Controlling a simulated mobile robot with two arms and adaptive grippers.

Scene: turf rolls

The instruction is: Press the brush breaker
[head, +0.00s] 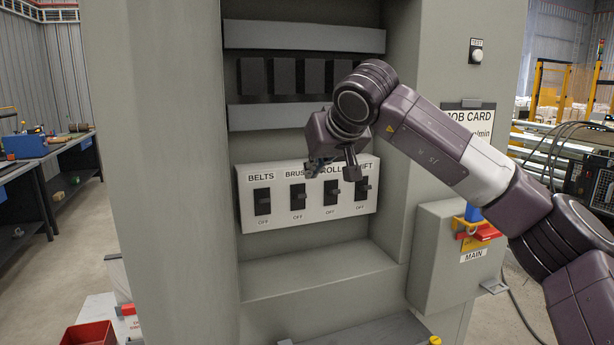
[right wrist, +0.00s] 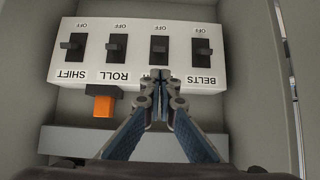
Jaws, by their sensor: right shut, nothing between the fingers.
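A white breaker panel (head: 285,222) in the grey cabinet carries a row of black toggle switches labelled BELTS, BRUSH, ROLL and SHIFT, partly covered. The brush breaker (head: 298,197) is second from the left, with OFF printed below it. In the right wrist view the panel is upside down, and the brush breaker (right wrist: 159,49) is beyond my fingertips. My right gripper (head: 317,170) is shut and empty, in front of the upper part of the panel. In the wrist view its tips (right wrist: 161,78) cover the BRUSH label; contact cannot be told. My left gripper is out of view.
Dark blocks (head: 285,76) sit in a recess above the panel. An orange block (right wrist: 102,107) shows near the ROLL label. A MAIN box (head: 440,255) with a red and yellow switch juts out at right. A ledge (head: 315,270) lies below the panel.

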